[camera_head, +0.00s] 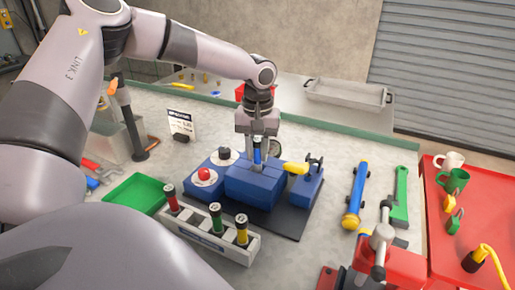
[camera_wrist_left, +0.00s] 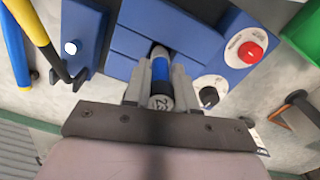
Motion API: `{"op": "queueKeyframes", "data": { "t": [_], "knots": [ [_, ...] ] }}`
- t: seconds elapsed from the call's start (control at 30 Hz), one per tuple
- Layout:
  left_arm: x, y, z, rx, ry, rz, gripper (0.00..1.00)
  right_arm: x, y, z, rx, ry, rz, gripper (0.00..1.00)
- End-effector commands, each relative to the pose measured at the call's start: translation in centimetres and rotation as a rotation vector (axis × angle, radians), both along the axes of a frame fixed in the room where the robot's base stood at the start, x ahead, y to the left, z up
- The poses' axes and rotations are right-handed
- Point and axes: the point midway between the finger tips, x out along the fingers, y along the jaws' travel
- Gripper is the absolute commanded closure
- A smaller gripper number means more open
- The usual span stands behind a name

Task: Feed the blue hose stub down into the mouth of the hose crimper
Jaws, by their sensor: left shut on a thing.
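The hose crimper (camera_head: 262,187) is a blue block machine on a dark mat in the middle of the bench. It has a red button, a black knob and a yellow-handled lever; its blue body (camera_wrist_left: 140,45) also fills the top of the left wrist view. My left gripper (camera_head: 258,152) is over the crimper, pointing down, shut on the hose stub (camera_head: 257,156). In the left wrist view the stub (camera_wrist_left: 160,70) is dark with a blue band and a marked grey near end. Its far end meets the crimper body in that view; I cannot tell whether it is in the mouth. My right gripper is not in view.
A grey rack (camera_head: 210,234) with several capped cylinders stands in front of the crimper. A green tray (camera_head: 136,192) is at left. A blue-yellow tool (camera_head: 355,195) and green tool (camera_head: 400,195) lie at right, near a red tool (camera_head: 400,268) and red table (camera_head: 465,235).

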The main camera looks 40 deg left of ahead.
Motion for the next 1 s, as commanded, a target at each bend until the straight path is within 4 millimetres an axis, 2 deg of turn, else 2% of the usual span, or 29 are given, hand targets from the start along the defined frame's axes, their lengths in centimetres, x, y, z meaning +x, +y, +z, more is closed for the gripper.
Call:
{"op": "queueKeyframes", "data": {
  "t": [0.27,0.63,0.9,0.93,1.0],
  "knots": [
    [0.0,0.0,-0.1,0.000,0.000,0.000,1.00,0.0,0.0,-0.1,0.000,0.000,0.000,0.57],
    [0.0,0.0,-1.5,-0.001,0.001,0.000,1.00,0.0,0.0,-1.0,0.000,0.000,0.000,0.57],
    [0.0,0.0,-1.6,0.000,0.000,0.000,1.00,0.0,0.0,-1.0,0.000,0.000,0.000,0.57],
    [0.0,0.0,-1.6,0.000,0.000,0.000,0.71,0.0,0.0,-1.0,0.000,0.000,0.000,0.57],
    [0.0,0.0,-1.6,0.000,0.000,0.000,0.48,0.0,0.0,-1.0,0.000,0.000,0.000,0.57]
  ]
}}
